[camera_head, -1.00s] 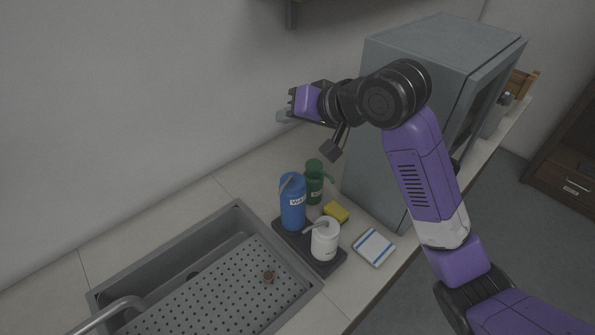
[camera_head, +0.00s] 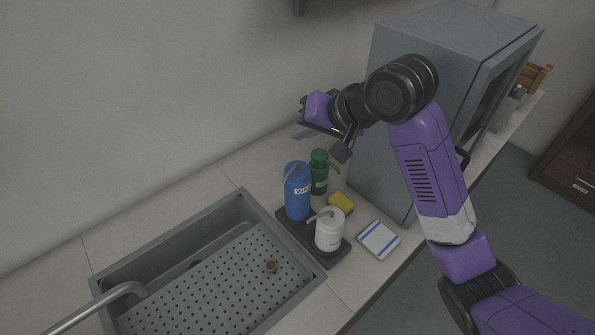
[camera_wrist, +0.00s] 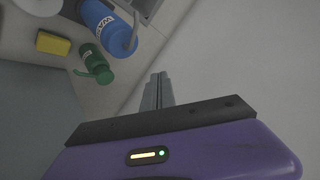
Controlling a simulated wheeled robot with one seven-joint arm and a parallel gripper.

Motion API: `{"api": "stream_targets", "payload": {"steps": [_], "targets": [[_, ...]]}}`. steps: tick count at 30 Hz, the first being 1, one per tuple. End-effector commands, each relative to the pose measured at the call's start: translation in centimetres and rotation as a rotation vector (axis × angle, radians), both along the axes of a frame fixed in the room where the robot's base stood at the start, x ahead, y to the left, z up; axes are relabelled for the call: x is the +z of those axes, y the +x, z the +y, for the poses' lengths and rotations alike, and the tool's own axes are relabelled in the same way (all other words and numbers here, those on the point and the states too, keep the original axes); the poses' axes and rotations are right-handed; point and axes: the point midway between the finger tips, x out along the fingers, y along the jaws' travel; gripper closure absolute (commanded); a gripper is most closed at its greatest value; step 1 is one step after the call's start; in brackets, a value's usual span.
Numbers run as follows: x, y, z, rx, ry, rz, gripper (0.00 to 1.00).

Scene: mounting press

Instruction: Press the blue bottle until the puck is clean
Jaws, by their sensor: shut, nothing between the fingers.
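The blue bottle (camera_head: 297,197) with a white label and a curved spout stands upright on a dark tray (camera_head: 327,259) right of the sink. It also shows at the top of the wrist view (camera_wrist: 104,22). The puck (camera_head: 270,267), small and brownish, lies on the perforated plate in the sink. My gripper (camera_head: 297,133) is above and behind the bottles, apart from them. In the wrist view my gripper's fingers (camera_wrist: 157,88) are together with nothing between them.
A green bottle (camera_head: 319,172), a white bottle (camera_head: 330,232) and a yellow sponge (camera_head: 341,202) are by the blue bottle. A striped cloth (camera_head: 378,239) lies to the right. A large grey cabinet (camera_head: 393,185) stands behind my arm. The faucet (camera_head: 100,305) reaches over the sink's left side.

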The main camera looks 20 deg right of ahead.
Motion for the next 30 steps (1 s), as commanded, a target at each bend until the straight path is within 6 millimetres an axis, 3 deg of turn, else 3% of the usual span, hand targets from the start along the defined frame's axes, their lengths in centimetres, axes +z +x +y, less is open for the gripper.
{"api": "stream_targets", "payload": {"steps": [6,15,30], "targets": [[-3.3,0.0,0.0,0.001,-0.001,0.000,1.00],[-6.6,0.0,0.1,0.000,0.001,0.001,1.00],[-7.4,0.0,0.0,0.001,-0.001,0.000,1.00]]}}
